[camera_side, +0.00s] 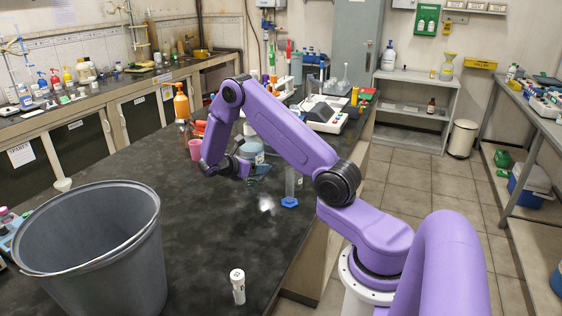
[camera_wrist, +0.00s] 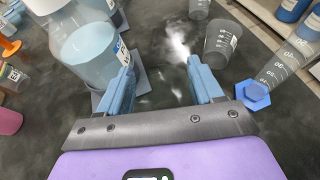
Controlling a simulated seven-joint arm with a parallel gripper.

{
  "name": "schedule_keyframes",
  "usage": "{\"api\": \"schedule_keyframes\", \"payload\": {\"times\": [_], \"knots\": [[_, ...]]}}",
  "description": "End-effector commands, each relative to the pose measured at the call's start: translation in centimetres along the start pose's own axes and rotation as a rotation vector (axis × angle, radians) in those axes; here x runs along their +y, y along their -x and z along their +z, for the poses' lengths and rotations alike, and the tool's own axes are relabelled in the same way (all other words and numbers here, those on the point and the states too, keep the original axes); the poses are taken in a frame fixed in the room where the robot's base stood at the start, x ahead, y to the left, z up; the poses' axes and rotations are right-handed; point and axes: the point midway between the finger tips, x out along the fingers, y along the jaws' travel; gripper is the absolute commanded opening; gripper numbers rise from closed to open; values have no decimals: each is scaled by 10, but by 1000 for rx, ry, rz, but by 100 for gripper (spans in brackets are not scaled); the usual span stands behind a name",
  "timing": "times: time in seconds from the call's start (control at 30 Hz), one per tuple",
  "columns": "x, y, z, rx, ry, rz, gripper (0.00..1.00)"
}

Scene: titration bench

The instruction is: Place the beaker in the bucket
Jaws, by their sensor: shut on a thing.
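My gripper (camera_side: 250,171) is low over the far part of the black bench. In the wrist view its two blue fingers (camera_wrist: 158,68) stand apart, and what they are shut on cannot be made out. A grey see-through beaker (camera_wrist: 221,40) with a label is just beyond the right finger; whether they touch is unclear. A large clear vessel of blue liquid (camera_wrist: 90,50) is beside the left finger, and it shows partly hidden behind my gripper in the side view (camera_side: 251,149). The grey bucket (camera_side: 95,262) stands upright at the near left, wide open, with no contents visible.
A graduated cylinder with a blue base (camera_side: 289,187) stands right of my gripper. A pink cup (camera_side: 195,149) and an orange-topped bottle (camera_side: 181,104) are to its left. A small white labelled vial (camera_side: 237,286) stands right of the bucket. The bench between gripper and bucket is clear.

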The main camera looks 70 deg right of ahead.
Motion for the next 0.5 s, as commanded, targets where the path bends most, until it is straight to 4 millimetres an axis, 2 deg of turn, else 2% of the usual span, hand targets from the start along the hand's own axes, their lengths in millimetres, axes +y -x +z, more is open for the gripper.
{"api": "schedule_keyframes", "payload": {"times": [0.1,0.5], "knots": [[-1,-28,12,-1,-1,-3,35],[-1,-110,46,0,0,-1,35]]}}
